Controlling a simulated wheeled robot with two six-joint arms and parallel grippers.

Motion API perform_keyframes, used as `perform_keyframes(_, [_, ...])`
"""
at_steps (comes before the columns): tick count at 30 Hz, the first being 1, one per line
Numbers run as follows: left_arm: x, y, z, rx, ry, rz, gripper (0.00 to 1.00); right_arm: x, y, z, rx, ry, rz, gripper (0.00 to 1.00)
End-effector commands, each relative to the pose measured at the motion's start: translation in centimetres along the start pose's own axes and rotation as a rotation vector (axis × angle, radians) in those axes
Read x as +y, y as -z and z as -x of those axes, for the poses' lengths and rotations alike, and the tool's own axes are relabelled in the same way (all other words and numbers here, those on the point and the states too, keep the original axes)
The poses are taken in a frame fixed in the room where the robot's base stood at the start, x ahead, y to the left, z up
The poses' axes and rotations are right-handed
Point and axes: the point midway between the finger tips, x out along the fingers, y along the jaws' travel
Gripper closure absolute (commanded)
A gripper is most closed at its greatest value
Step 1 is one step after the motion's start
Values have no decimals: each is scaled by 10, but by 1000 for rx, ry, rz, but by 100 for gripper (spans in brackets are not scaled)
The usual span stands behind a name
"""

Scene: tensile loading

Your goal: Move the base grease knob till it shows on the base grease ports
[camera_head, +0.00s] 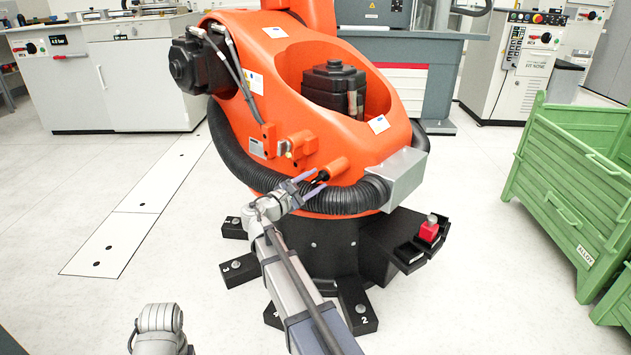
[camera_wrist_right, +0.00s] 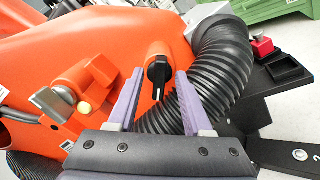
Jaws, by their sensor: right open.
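The base grease knob (camera_head: 322,176) is a small black knob on an orange boss low on the robot arm's body. In the right wrist view the knob (camera_wrist_right: 158,75) shows a white pointer line towards its lower end. My right gripper (camera_head: 312,184) is open, its two purple fingers on either side of the knob. In the wrist view the gripper (camera_wrist_right: 159,82) shows gaps on both sides; whether a finger touches is unclear. A metal fitting (camera_wrist_right: 54,103) with a yellow button sits left of the knob; I cannot tell whether it is a grease port. My left gripper is out of view.
A ribbed black hose (camera_wrist_right: 222,70) curves close to the right finger. A red button (camera_head: 429,231) stands on a black bracket right of the base. A green crate (camera_head: 570,190) stands at right. Open floor (camera_head: 130,220) lies at left.

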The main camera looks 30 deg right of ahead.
Motion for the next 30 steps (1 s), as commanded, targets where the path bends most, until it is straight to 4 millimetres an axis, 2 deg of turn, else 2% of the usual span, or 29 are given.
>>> perform_keyframes(4, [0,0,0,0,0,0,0,0,0,-7,0,0,0,50])
perform_keyframes(12, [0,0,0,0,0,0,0,0,0,-8,1,0,0,50])
perform_keyframes(25, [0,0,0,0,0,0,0,0,0,-8,1,0,-1,98])
perform_keyframes(30, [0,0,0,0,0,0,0,0,0,-8,1,0,-1,100])
